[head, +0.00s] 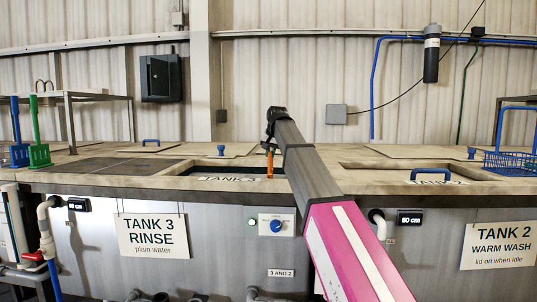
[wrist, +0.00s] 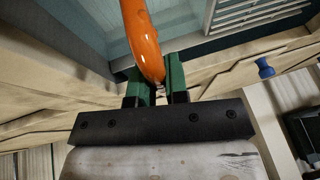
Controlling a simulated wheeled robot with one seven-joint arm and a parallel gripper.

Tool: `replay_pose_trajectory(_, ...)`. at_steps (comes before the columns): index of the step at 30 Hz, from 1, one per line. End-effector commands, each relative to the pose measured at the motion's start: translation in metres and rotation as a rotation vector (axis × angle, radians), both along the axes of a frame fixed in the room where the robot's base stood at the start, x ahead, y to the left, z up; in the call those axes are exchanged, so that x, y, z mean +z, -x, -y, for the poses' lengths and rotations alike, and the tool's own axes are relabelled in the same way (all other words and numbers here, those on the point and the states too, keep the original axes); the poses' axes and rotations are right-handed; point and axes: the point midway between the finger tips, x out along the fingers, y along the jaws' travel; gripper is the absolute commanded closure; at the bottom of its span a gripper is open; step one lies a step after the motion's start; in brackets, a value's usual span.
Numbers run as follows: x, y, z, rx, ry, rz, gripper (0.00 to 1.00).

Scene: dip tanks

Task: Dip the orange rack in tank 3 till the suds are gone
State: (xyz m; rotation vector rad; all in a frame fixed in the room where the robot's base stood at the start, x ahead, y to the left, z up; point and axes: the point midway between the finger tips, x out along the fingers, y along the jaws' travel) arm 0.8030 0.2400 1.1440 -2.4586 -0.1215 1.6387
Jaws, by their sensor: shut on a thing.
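My gripper (head: 270,148) is at the end of my arm, above the open tank 3 (head: 205,167). In the wrist view my gripper (wrist: 156,82) has its green fingers closed on an orange bar, part of the orange rack (wrist: 143,38). In the head view only a short upright orange piece of the rack (head: 270,164) shows below my gripper, in front of the opening. The rest of the rack is hidden, and no suds can be made out. Pale blue-grey water and the tank's inner wall show beyond the bar in the wrist view.
A sign reading TANK 3 RINSE (head: 152,236) hangs on the front. A TANK 2 sign (head: 499,246) hangs at the right. A blue wire rack (head: 510,163) stands at the far right. A green tool (head: 39,150) stands at the left. A blue knob (wrist: 265,68) is beside the opening.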

Motion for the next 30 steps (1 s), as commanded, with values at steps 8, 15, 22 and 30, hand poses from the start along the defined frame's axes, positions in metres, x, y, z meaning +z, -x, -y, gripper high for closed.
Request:
replay_pose_trajectory(8,0.007,-0.001,-0.001,0.0,-0.002,0.003,1.0)
replay_pose_trajectory(15,0.034,-0.002,-0.001,0.0,-0.002,0.003,1.0)
replay_pose_trajectory(22,0.061,-0.002,-0.001,0.0,-0.002,0.003,1.0)
replay_pose_trajectory(30,0.092,-0.002,-0.001,0.0,-0.002,0.003,1.0)
